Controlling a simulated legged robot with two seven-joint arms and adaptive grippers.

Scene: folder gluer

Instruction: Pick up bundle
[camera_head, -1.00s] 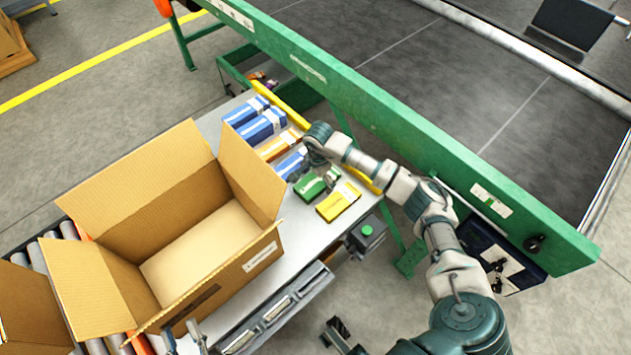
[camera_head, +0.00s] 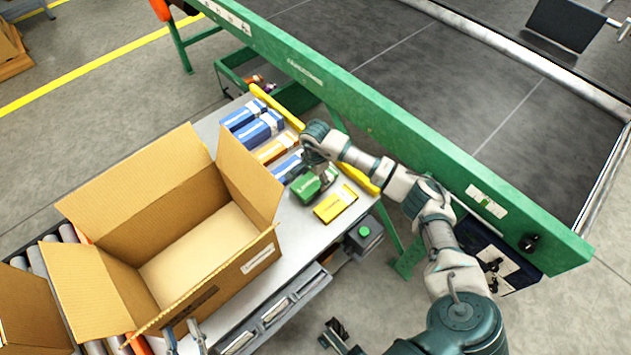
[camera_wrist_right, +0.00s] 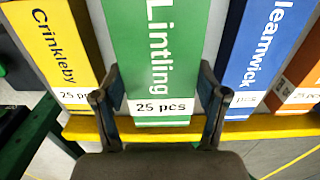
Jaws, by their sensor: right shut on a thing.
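The bundle looks raised slightly off the table, between a blue bundle (camera_head: 287,167) and a yellow bundle (camera_head: 335,204). My left gripper (camera_head: 184,338) shows only partly at the bottom edge, its two fingers apart and empty, near the front of the box.
An open, empty cardboard box (camera_head: 205,245) stands left on the table and rollers. More blue bundles (camera_head: 258,128) and an orange bundle (camera_head: 276,148) lie behind. A yellow rail (camera_head: 280,107) and green machine frame (camera_head: 390,130) border the table (camera_head: 300,240).

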